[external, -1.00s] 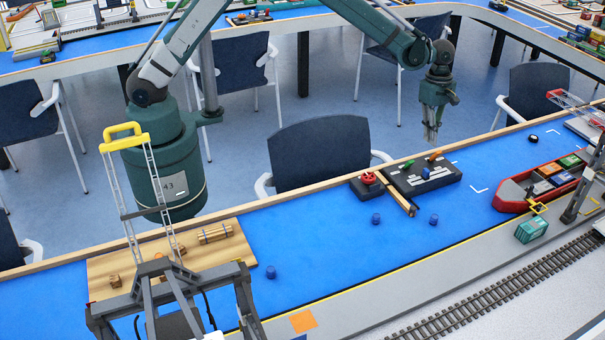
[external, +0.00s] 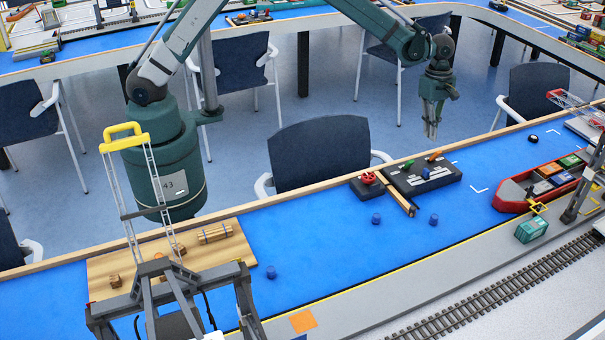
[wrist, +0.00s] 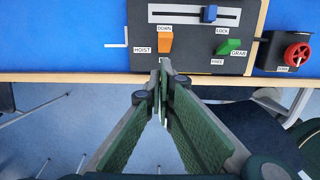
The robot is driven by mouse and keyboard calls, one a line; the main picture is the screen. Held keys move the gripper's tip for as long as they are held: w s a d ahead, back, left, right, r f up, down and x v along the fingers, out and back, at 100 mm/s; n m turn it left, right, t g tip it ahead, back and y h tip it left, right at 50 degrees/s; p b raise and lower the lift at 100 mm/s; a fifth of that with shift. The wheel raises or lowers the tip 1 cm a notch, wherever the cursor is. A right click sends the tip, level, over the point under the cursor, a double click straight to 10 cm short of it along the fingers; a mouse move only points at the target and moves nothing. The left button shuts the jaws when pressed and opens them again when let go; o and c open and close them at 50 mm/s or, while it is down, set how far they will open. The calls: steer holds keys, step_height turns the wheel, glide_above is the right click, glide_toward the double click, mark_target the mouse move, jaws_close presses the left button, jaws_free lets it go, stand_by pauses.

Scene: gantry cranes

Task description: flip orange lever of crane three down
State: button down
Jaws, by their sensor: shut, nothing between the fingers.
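The orange lever (wrist: 165,43) stands on the black control panel (wrist: 190,62) in the wrist view, between the labels DOWN and HOIST. In the external view the orange lever (external: 434,157) is small, on the far edge of the panel (external: 440,181). My gripper (external: 431,136) hangs just beyond the wooden table edge, above and behind the panel. In the wrist view my gripper (wrist: 163,62) is shut and empty, its fingertips just short of the lever. I cannot tell whether they touch it.
A green lever (wrist: 229,47) and a blue slider (wrist: 210,14) sit on the same panel. A red wheel (wrist: 297,54) is on a smaller box to the right. A chair (external: 320,152) stands beside the table. Blue pegs (external: 376,218) stand on the blue surface.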

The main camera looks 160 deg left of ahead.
step_height(320, 180, up, 11)
steer(key=p, duration=0.1)
steer(key=shift+s+r+p, duration=0.15)
steer(key=shift+s+p, duration=0.1)
steer(key=shift+p, duration=0.15)
stand_by(0.5)
steer(key=shift+d, duration=0.1)
